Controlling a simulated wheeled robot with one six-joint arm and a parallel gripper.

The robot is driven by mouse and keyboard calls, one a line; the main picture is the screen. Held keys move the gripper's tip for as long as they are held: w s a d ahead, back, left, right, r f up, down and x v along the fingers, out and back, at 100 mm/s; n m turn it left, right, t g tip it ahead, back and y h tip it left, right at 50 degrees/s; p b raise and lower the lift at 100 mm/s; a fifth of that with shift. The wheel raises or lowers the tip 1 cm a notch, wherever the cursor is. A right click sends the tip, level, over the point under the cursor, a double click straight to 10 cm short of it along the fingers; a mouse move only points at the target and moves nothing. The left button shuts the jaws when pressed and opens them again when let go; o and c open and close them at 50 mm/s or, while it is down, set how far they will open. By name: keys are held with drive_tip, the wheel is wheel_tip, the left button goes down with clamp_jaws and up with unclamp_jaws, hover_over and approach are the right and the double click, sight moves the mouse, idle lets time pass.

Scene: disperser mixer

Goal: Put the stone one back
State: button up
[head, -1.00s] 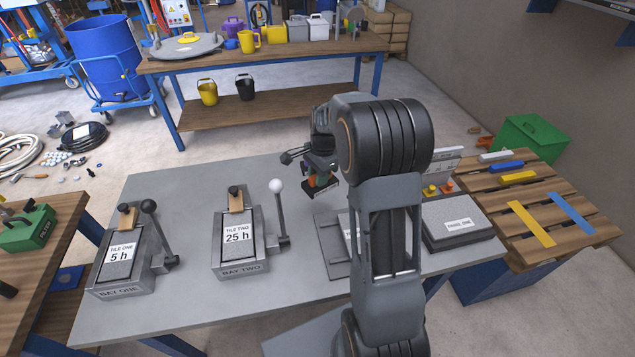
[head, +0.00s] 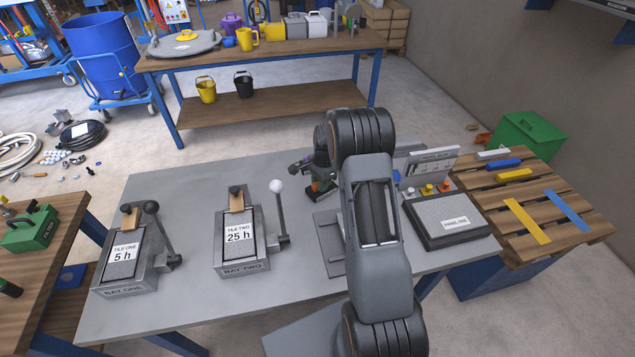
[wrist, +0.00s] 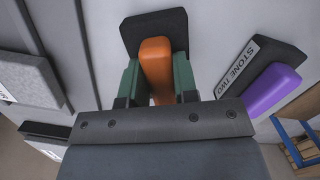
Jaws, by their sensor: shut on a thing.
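My gripper (wrist: 157,82) is shut on the orange handle (wrist: 155,62) of a dark stone, with one green finger on each side. No label shows on this stone. In the head view my gripper (head: 320,178) is over the back middle of the grey table, left of my arm, with the stone low at the tabletop. I cannot tell whether it touches. Beside it, to the right in the wrist view, lies a dark stone labelled STONE TWO (wrist: 240,62) with a purple handle (wrist: 272,92).
Bay one (head: 125,285) and bay two (head: 243,264) hold labelled tiles, with upright levers at their right. A panel block (head: 440,222) sits right of my arm, beside a tilted card (head: 432,163). A slatted pallet (head: 530,190) stands farther right. The table's back left is clear.

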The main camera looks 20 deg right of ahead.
drive_tip(key=shift+f, duration=0.15)
drive_tip(key=o, duration=1)
drive_tip(key=shift+c, duration=0.2)
wheel_tip(320, 180, up, 12)
drive_tip(key=d+b, duration=0.1)
drive_tip(key=s+a+r+n+t+h, duration=0.1)
drive_tip(key=s+a+r+n+t, duration=0.1)
drive_tip(key=s+a+r+n, duration=0.6)
drive_tip(key=s+a+n+t, duration=0.1)
drive_tip(key=s+n, duration=0.3)
drive_tip(key=s, duration=0.4)
drive_tip(key=s+a+n+t, duration=0.1)
drive_tip(key=s+a+n, duration=0.3)
drive_tip(key=s, duration=0.4)
drive_tip(key=shift+s+r, duration=0.25)
